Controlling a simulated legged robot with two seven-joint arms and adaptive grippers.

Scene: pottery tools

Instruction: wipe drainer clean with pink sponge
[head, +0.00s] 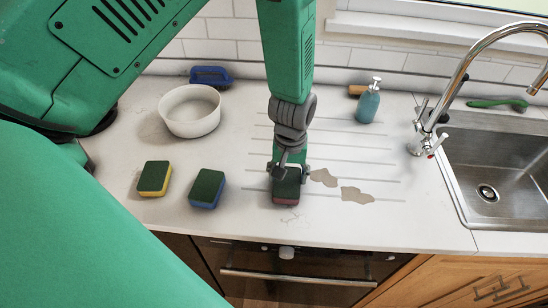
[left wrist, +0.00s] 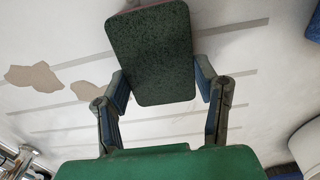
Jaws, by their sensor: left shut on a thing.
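My left gripper (head: 288,174) is shut on the pink sponge (head: 286,198), which has a dark green top and a pinkish lower edge. The sponge is at the drainer's left front part, at or just above the surface; I cannot tell contact. In the left wrist view the sponge (left wrist: 150,55) sits between both fingers of the gripper (left wrist: 163,95). The drainer (head: 345,147) is a grooved area of the white counter. Two brownish stains, one nearer (head: 324,177) and one farther right (head: 356,194), lie right of the sponge. My right gripper is not in view.
A yellow sponge (head: 154,178) and a blue sponge (head: 207,189) lie to the left. Behind them are a white bowl (head: 190,111) and a blue brush (head: 211,76). A teal soap bottle (head: 368,102) stands at the back. The sink (head: 500,170) and tap (head: 436,118) are right.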

